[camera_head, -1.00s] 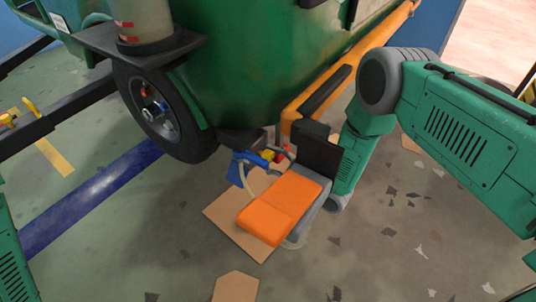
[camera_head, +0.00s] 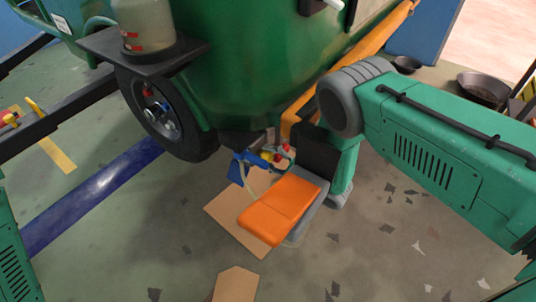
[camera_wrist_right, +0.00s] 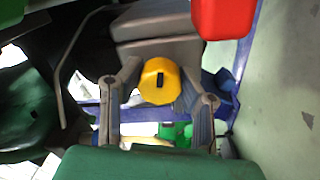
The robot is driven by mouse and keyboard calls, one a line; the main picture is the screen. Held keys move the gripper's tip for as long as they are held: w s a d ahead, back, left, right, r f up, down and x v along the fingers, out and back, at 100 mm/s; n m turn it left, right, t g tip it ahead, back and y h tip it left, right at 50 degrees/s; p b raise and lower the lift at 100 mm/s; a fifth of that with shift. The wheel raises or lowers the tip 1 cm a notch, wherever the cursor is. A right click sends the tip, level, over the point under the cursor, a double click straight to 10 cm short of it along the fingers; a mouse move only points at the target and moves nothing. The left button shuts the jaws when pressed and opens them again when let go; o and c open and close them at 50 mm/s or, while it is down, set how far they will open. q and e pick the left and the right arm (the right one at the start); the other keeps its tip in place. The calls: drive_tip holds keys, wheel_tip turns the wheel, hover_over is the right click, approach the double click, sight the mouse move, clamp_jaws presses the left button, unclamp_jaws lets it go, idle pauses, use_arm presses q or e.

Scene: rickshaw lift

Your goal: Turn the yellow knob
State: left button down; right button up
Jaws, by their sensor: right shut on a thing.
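The yellow knob (camera_wrist_right: 160,81) has a dark slot in its face and sits between the two grey fingers of my right gripper (camera_wrist_right: 160,92) in the right wrist view. The fingers are shut on it. In the head view the yellow knob (camera_head: 266,156) is a small spot by the blue fitting under the green body, with my right gripper (camera_head: 283,153) at its right side. The fingertips are too small there to make out. My left gripper is out of view; only part of my left arm shows at the left edge.
A red part (camera_wrist_right: 222,18) is close to the knob in the wrist view. Dark pans (camera_head: 484,90) stand at right.

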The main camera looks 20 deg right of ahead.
drive_tip(key=shift+s+f+n, duration=0.2)
drive_tip(key=shift+f+n, duration=0.1)
drive_tip(key=shift+n, duration=0.7)
drive_tip(key=o, duration=1.1)
drive_tip(key=shift+o, duration=0.4)
drive_tip(key=shift+w, duration=0.1)
drive_tip(key=shift+r, duration=0.1)
drive_tip(key=shift+d, duration=0.1)
